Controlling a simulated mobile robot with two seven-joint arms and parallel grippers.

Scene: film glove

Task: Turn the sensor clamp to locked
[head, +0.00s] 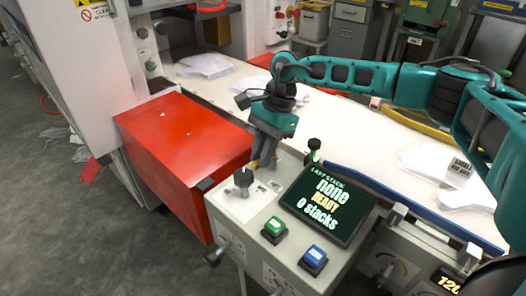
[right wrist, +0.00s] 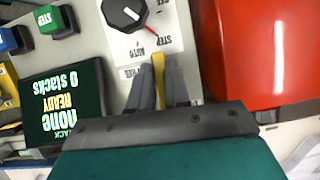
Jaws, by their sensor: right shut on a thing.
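My right gripper (head: 264,165) reaches down to the top of the grey control panel (head: 235,206). In the right wrist view, its two grey fingers (right wrist: 158,92) are shut on a narrow yellow piece (right wrist: 158,68). The fingers hide most of this piece, and I cannot tell whether it is the sensor clamp. No "locked" marking is readable. A dark rotary knob (right wrist: 124,13) with a white pointer sits just beyond the fingertips on a labelled plate; the knob also shows in the head view (head: 243,178). My left gripper is not in view.
A red box (head: 180,140) stands close beside the panel. A tilted screen (head: 327,204) reads "READY", "0 stacks". Green (head: 273,228) and blue (head: 314,258) buttons are at the panel's front. A small black-topped knob (head: 314,147) stands behind the screen. White sheets (head: 205,66) lie on the table behind.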

